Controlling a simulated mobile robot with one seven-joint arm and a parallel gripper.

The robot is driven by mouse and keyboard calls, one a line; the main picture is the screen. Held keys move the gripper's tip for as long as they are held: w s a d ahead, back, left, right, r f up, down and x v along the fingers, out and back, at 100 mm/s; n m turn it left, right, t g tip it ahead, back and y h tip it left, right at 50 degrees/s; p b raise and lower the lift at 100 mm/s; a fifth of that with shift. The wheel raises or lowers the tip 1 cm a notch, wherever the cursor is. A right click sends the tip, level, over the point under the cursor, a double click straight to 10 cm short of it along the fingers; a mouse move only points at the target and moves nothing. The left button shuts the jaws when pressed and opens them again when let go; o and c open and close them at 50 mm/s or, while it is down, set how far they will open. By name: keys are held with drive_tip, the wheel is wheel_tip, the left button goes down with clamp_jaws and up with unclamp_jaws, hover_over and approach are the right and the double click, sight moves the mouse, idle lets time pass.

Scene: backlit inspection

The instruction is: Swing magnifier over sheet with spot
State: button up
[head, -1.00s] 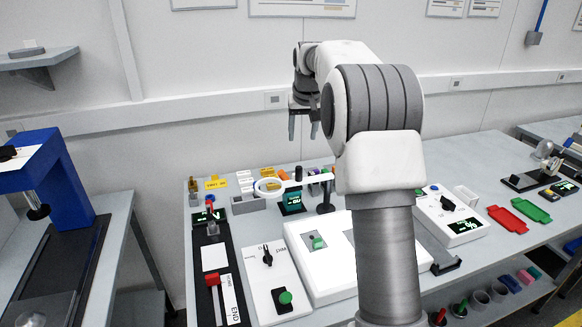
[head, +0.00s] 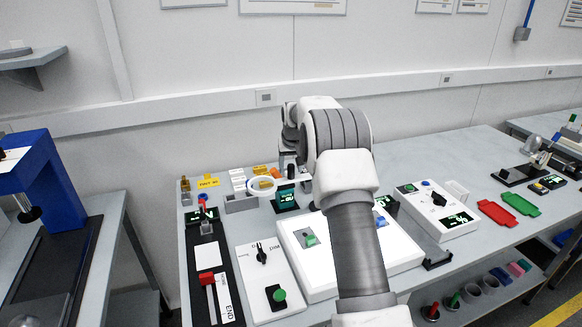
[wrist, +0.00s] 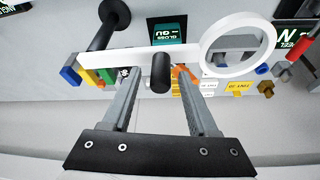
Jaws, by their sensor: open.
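The magnifier has a white ring (wrist: 207,45) on a white arm, with a black post at the arm's left end in the wrist view. Its ring also shows in the head view (head: 250,187), behind the light panel. My gripper (wrist: 151,70) is open, with its fingers on either side of the magnifier's black knob (wrist: 161,74); gaps show on both sides. I cannot make out a spot.
A panel with a black switch and green button (head: 258,280) stands left of the light panel. A dark slider track with a red handle (head: 207,279) is further left. Small blocks and a green-lit display (head: 285,199) stand behind. Red and green trays (head: 497,213) lie right.

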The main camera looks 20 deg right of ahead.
drive_tip(key=shift+f, duration=0.1)
clamp_jaws()
idle(0.3)
idle(1.1)
